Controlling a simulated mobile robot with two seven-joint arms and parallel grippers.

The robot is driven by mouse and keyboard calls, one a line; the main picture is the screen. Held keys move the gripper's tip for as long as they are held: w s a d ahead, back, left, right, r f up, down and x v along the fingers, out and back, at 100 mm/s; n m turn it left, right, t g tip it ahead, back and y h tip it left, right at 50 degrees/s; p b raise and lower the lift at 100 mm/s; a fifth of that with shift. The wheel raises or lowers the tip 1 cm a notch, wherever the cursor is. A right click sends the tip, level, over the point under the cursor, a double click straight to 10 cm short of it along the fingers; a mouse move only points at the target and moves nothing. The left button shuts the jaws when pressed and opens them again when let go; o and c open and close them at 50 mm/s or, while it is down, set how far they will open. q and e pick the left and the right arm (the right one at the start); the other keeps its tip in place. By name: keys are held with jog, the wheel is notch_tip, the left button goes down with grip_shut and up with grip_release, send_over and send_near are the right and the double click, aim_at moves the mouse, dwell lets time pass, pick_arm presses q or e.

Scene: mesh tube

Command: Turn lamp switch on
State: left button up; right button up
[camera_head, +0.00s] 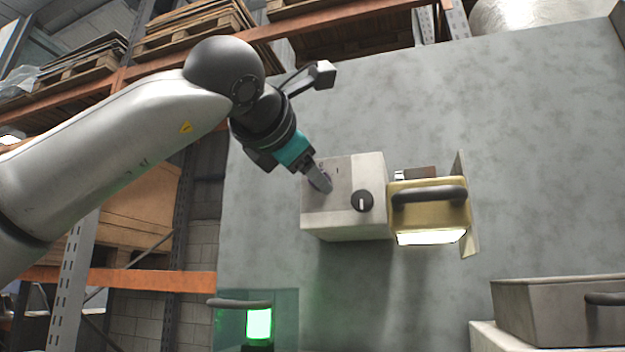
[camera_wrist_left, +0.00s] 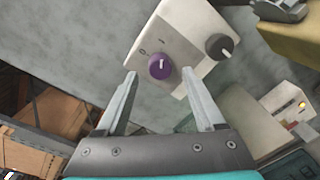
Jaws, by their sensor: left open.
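A pale switch box (camera_head: 345,222) is mounted on the grey wall panel, with a black knob (camera_head: 362,201) on its front. A purple knob (camera_wrist_left: 160,66) sits on the same box and shows between my fingers in the wrist view, its white mark pointing roughly up. The black knob also shows there, to the right (camera_wrist_left: 219,46). My left gripper (camera_head: 318,184) is at the left part of the box and hides most of the purple knob in the head view. In the wrist view the left gripper (camera_wrist_left: 158,78) is open, its fingers on either side of the purple knob; contact cannot be told.
A yellow lamp (camera_head: 429,206) with a dark handle and a bright lower face is right of the box. A green lit lamp (camera_head: 258,324) is below left. A grey case (camera_head: 560,311) is at lower right. Racks with pallets stand left.

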pick_arm(q)
jog(key=b+v, duration=0.3)
jog(key=v, duration=1)
jog(key=shift+b, duration=0.4)
jog(key=shift+a+f, duration=0.1)
jog(key=shift+w, duration=0.1)
